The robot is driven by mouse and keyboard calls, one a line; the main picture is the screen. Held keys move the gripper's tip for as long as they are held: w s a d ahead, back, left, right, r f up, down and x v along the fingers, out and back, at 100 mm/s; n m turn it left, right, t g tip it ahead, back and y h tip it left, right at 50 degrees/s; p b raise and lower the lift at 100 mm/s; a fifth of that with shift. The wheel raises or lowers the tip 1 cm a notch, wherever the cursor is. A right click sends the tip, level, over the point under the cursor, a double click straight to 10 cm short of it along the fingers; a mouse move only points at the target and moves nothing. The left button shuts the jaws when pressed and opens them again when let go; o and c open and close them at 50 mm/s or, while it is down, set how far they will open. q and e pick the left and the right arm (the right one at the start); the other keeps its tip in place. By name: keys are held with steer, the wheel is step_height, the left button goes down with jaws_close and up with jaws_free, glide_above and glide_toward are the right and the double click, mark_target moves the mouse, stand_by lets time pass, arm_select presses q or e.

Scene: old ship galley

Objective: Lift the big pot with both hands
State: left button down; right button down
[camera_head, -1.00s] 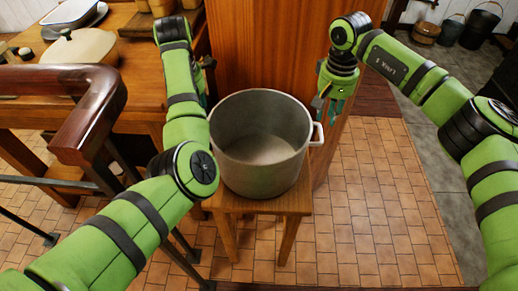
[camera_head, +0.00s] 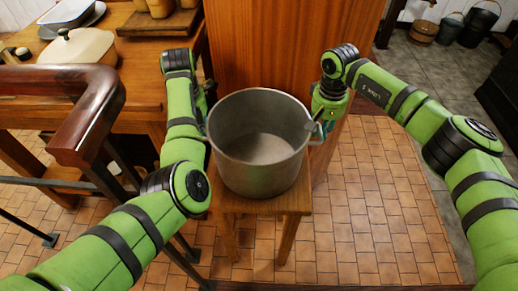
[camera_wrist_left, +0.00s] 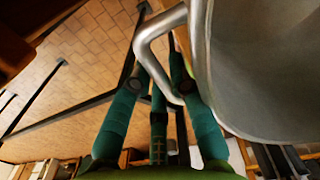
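The big grey metal pot (camera_head: 258,168) stands upright and empty on a small wooden stool (camera_head: 292,203). Its right handle (camera_head: 317,138) shows at the rim in the head view. My right gripper (camera_head: 322,122) points down at that handle, its fingertips apart and close around it; whether they touch is unclear. My left gripper is mostly hidden behind its own arm in the head view. In the left wrist view, the pot's left handle (camera_wrist_left: 151,45) lies between the spread fingers of my left gripper (camera_wrist_left: 158,75), with the pot wall close on the right.
A wooden railing (camera_head: 95,110) stands at the left front. A worktop behind it holds a lidded cream casserole (camera_head: 85,47). A wooden panel (camera_head: 285,45) rises right behind the pot. Buckets (camera_head: 480,22) stand far back right. Tiled floor (camera_head: 375,210) is clear at the right.

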arm_select(q)
steer(key=shift+w+r, duration=0.1)
steer(key=shift+r, duration=0.15)
arm_select(e)
steer(key=shift+w+r, duration=0.1)
steer(key=shift+r, duration=0.15)
